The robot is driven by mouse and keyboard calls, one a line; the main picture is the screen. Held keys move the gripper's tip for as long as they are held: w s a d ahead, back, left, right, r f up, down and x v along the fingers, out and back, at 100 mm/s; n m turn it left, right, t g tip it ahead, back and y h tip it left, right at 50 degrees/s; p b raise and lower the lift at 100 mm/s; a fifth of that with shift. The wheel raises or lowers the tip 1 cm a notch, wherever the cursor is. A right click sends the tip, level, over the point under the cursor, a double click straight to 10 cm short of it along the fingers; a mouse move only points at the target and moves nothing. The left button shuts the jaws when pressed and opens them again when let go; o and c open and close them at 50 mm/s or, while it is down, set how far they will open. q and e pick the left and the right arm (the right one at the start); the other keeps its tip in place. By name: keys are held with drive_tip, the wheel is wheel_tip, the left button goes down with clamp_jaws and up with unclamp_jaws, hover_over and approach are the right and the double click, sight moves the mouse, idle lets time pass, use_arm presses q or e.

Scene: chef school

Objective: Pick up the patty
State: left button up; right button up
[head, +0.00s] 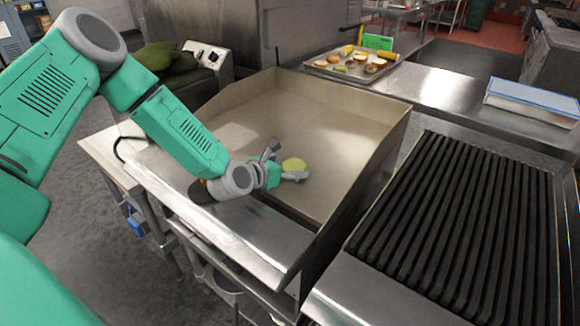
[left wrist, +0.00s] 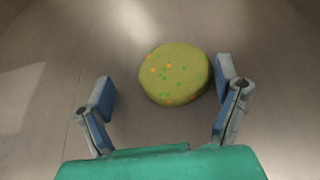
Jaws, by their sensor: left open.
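The patty (left wrist: 175,73) is a round, thick, yellow-green disc with orange and green specks. It lies flat on the steel griddle (head: 300,115); in the head view the patty (head: 294,164) shows just past my left gripper (head: 281,163). In the left wrist view my left gripper (left wrist: 166,100) is open, with one finger on each side. The patty lies ahead of and partly between the fingertips, closer to the right finger, and seems not gripped. I cannot tell whether the right finger touches it. My right gripper is not in view.
The griddle has raised side and back walls. A black-barred grill (head: 455,225) stands to the right. A tray (head: 330,72) of cut food and a blue-and-white box (head: 533,101) sit on the back counter. The rest of the griddle surface is clear.

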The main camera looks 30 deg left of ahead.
sight(294, 165)
use_arm(q)
drive_tip(key=shift+w+d, duration=0.15)
drive_tip(key=shift+d, duration=0.25)
drive_tip(key=shift+w+d+r, duration=0.1)
drive_tip(key=shift+d, duration=0.75)
drive_tip(key=c, duration=0.5)
drive_tip(key=shift+r, duration=0.1)
drive_tip(key=c, duration=0.6)
drive_tip(key=shift+a, duration=0.2)
drive_tip(key=shift+c, duration=0.9)
drive_tip(key=shift+a+f, duration=0.2)
drive_tip(key=shift+a, duration=0.55)
drive_tip(key=r, duration=0.6)
drive_tip(key=d+r, duration=0.1)
drive_tip(key=r, duration=0.2)
drive_tip(key=shift+d+p, duration=0.1)
drive_tip(key=shift+p, duration=0.2)
drive_tip(key=shift+r, duration=0.5)
drive_tip(key=shift+a, duration=0.4)
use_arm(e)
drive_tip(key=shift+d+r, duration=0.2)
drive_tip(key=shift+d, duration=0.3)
